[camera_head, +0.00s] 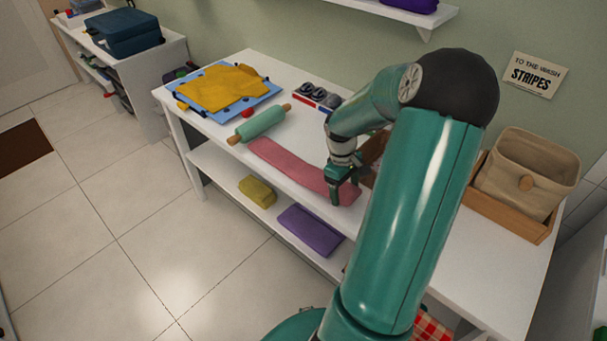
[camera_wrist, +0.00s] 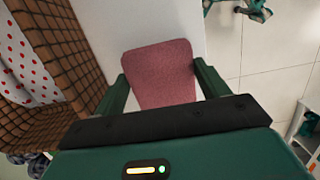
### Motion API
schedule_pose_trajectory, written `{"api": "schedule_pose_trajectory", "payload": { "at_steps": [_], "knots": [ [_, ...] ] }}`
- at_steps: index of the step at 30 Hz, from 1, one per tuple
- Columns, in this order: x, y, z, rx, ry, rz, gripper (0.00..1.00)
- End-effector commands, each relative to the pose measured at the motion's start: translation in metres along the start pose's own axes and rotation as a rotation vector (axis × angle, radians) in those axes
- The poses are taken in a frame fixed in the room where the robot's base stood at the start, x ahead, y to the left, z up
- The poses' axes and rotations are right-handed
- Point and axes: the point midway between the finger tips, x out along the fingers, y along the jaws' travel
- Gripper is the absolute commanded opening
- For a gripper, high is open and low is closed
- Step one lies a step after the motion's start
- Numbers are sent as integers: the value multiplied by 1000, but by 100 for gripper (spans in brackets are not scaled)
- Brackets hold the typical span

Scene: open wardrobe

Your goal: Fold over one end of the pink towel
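The pink towel (camera_head: 290,167) lies as a long flat strip along the front of the white table, running from the rolling pin to my gripper. My gripper (camera_head: 344,196) is at the towel's right end, pointing down. In the wrist view my gripper (camera_wrist: 160,75) is open, with one green finger on each side of the towel (camera_wrist: 162,72). One end of the towel shows between and beyond the fingers, with bare table past it. I cannot tell whether the fingers touch the towel. My arm hides part of the table to the right.
A teal rolling pin (camera_head: 260,123) lies at the towel's left end. A yellow garment (camera_head: 222,87) lies on a blue board farther left. A wicker basket (camera_wrist: 68,45) stands near my gripper. A wooden tray with a beige bin (camera_head: 525,172) is at right.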

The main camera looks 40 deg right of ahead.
Motion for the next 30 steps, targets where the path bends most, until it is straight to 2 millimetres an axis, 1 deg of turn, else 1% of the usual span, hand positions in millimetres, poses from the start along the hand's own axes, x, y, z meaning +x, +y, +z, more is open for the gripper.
{"api": "schedule_pose_trajectory", "payload": {
  "at_steps": [1, 3, 11, 14, 22, 25, 30],
  "knots": [
    [-4, 0, -1, -1, -17, 3, 69],
    [-7, 0, 0, 0, -32, 2, 69],
    [-7, 0, 0, 1, -37, 1, 69],
    [-13, 0, -3, -2, -67, 3, 69],
    [-40, 0, -8, -2, -223, 3, 69],
    [-44, 0, -8, -1, -249, 2, 69],
    [-44, 0, -8, 1, -251, 2, 69]
  ]
}}
